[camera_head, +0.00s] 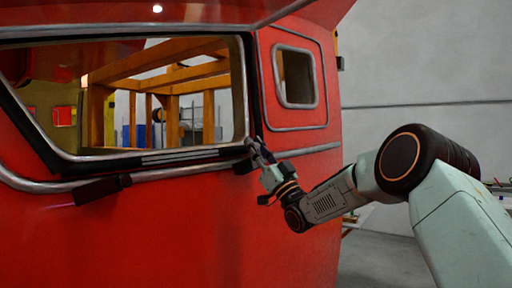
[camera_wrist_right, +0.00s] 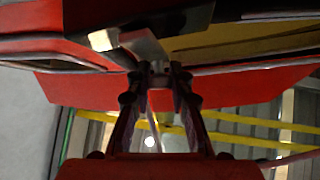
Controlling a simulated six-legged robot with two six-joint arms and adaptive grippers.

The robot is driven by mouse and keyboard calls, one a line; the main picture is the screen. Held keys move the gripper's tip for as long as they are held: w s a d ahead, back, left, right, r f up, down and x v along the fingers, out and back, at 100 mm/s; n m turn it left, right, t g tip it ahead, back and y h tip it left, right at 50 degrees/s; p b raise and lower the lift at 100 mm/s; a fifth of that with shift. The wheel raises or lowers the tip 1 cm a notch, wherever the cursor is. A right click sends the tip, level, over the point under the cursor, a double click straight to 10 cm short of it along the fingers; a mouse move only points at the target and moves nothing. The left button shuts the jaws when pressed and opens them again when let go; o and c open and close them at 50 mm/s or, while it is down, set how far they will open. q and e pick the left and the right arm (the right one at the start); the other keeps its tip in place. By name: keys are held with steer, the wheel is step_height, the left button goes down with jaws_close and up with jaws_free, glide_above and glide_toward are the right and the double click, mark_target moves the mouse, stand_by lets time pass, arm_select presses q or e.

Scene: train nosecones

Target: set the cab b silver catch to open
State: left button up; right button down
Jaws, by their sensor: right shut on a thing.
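The red cab (camera_head: 200,215) fills the left and middle of the head view, with a large window framed in silver and black. The silver catch (camera_head: 251,145) is a small part at the lower right corner of this window. My right gripper (camera_head: 260,157) reaches it from the lower right and partly hides it. In the right wrist view the catch (camera_wrist_right: 143,47) is a short metal bar slanting up left to a pale end. There, my right gripper (camera_wrist_right: 159,76) has its fingertips closed on the bar's lower end. My left gripper is in neither view.
A black fitting (camera_head: 102,188) sits below the window's lower left. A small silver-framed window (camera_head: 297,105) is in the cab's side, right of the catch. Wooden framing (camera_head: 172,90) shows through the large window. Open floor (camera_head: 375,262) lies right of the cab.

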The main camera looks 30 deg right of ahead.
steer(key=shift+h, duration=0.3)
steer(key=shift+d+m+t+h+b, duration=0.2)
steer(key=shift+m+h+b, duration=0.25)
steer(key=shift+m+h, duration=0.85)
steer(key=shift+d+m+t+h+b, duration=0.2)
steer(key=shift+m+h+b, duration=0.25)
steer(key=shift+m+h, duration=0.85)
steer(key=d+f+m+g+h+p, duration=0.1)
steer(key=m+g+h, duration=0.5)
steer(key=m, duration=0.6)
steer(key=d+f+m+g+h+p, duration=0.2)
steer(key=m+g+h, duration=0.5)
steer(key=m, duration=0.5)
steer(key=shift+w+d+f+m+g+h+p, duration=0.25)
steer(key=shift+d+g+p, duration=0.35)
steer(key=shift+d, duration=0.5)
steer(key=shift+s, duration=0.1)
